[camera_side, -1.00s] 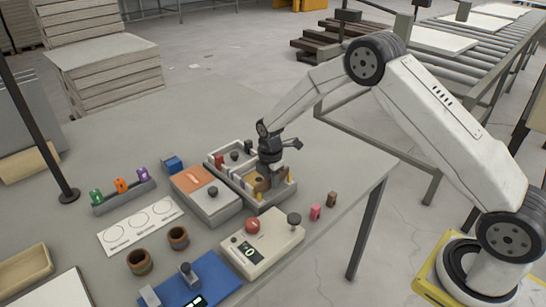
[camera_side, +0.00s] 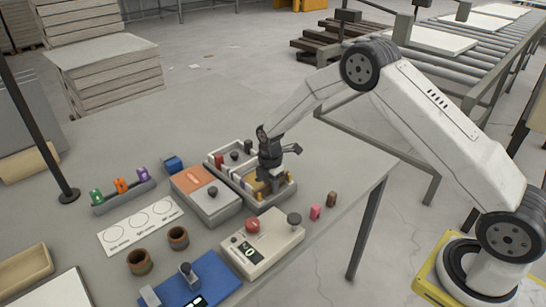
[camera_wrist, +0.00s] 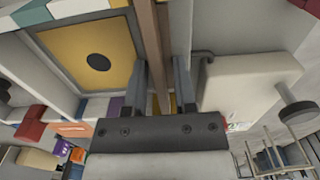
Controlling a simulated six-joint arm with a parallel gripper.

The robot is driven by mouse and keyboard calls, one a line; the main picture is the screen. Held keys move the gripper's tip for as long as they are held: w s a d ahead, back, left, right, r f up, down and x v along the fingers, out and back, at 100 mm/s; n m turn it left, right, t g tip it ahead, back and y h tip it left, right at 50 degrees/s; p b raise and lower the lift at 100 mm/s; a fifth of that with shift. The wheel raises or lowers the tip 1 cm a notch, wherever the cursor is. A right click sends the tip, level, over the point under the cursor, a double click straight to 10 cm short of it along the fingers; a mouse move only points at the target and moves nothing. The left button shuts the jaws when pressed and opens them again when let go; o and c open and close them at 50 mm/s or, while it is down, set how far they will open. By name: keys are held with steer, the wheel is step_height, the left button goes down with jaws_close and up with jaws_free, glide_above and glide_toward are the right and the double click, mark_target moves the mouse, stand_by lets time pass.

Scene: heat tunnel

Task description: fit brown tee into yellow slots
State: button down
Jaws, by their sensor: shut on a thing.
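My gripper (camera_wrist: 162,85) is shut on the brown tee (camera_wrist: 152,40), which shows as a long brown bar between the two fingers in the wrist view. A yellow panel with a dark round hole (camera_wrist: 80,45) lies beside the tee, to its left in that view. In the side view my gripper (camera_side: 273,180) is low over the near end of the pale divided tray (camera_side: 262,208), where yellow parts (camera_side: 262,187) show. The gripper hides most of the tee there, and I cannot tell whether the tee is inside the yellow slots.
An orange-topped grey box (camera_side: 205,195) stands left of the tray. A cream box with a red button (camera_side: 262,242) stands in front. Pink (camera_side: 315,212) and brown (camera_side: 332,199) pegs stand to the right. Other pieces in the tray stand close behind the gripper.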

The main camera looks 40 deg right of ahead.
steer(key=shift+f, duration=0.1)
steer(key=shift+c, duration=1.7)
jaws_free()
steer(key=shift+r, duration=3.95)
